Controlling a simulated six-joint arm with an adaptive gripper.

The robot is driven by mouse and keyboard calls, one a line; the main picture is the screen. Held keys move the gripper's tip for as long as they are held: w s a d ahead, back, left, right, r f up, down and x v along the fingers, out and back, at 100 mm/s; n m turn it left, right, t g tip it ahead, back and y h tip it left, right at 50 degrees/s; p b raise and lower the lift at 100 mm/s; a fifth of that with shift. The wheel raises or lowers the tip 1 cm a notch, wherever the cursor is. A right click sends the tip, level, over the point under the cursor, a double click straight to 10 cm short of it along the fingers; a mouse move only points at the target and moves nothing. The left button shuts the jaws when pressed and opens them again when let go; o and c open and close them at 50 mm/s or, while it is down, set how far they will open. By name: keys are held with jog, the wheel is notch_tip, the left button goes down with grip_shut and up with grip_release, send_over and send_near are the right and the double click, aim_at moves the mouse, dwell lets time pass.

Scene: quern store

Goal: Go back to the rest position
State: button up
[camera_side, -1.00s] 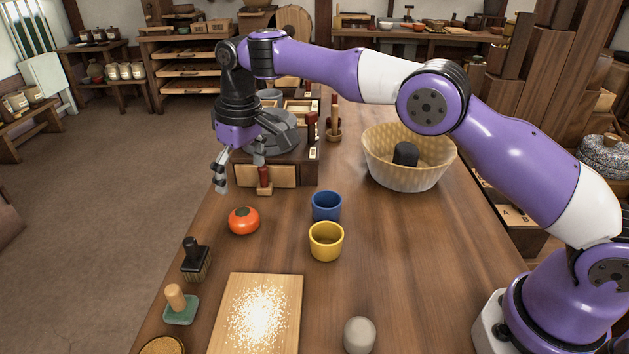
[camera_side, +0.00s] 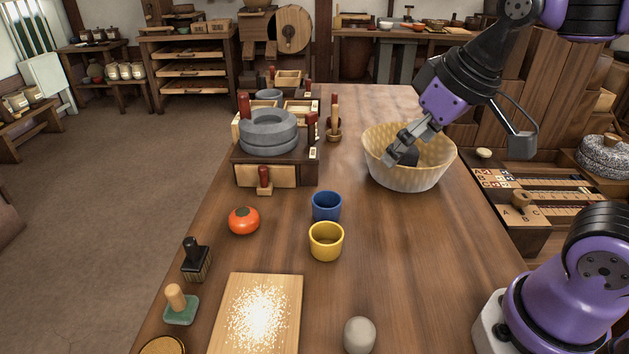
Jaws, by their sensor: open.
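My gripper (camera_side: 458,150) is open and empty at the upper right, its two fingers spread wide and pointing down. One finger overlaps the cream woven basket (camera_side: 408,182) in the picture; the other shows to the right of the basket. I cannot tell whether the gripper touches the basket or hangs above it. A dark object in the basket is partly hidden behind the finger.
A grey stone quern (camera_side: 268,133) stands on a wooden drawer box. A blue cup (camera_side: 326,206), yellow cup (camera_side: 326,241), orange persimmon-like fruit (camera_side: 244,221), board with pale grain (camera_side: 233,315) and grey stone (camera_side: 359,336) sit on the table.

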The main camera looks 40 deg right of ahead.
jog(key=s+f, duration=0.1)
jog(key=s+d+f, duration=0.1)
jog(key=s, duration=0.1)
jog(key=shift+s+f, duration=0.15)
jog(key=shift+f, duration=0.25)
